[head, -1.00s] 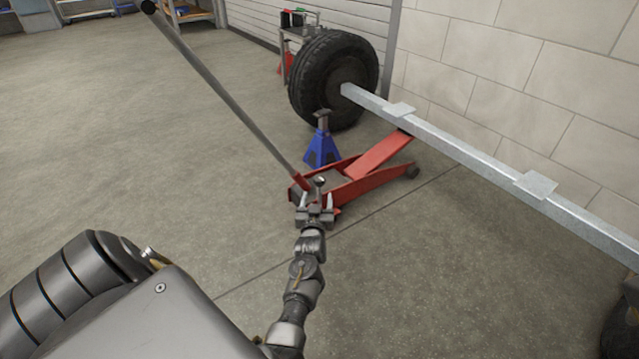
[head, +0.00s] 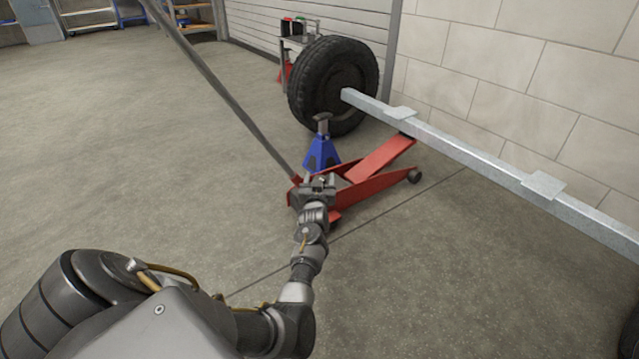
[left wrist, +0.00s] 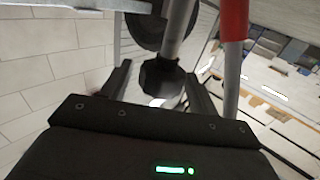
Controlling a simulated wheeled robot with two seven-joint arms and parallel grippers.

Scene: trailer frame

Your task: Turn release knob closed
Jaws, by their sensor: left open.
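The red floor jack (head: 372,192) stands on the floor in the middle of the head view, with its long grey handle (head: 222,92) leaning up to the left. My left gripper (head: 318,180) is at the rear end of the jack, by the foot of the handle, and covers the release knob there. In the left wrist view the dark, faceted release knob (left wrist: 160,78) on its rod shows between the two open fingers. Whether the fingers touch it I cannot tell. My right gripper is not in view.
A blue jack stand (head: 321,154) stands just behind the jack. A tool cart (head: 290,45) is behind the wheel. The floor at left is clear.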

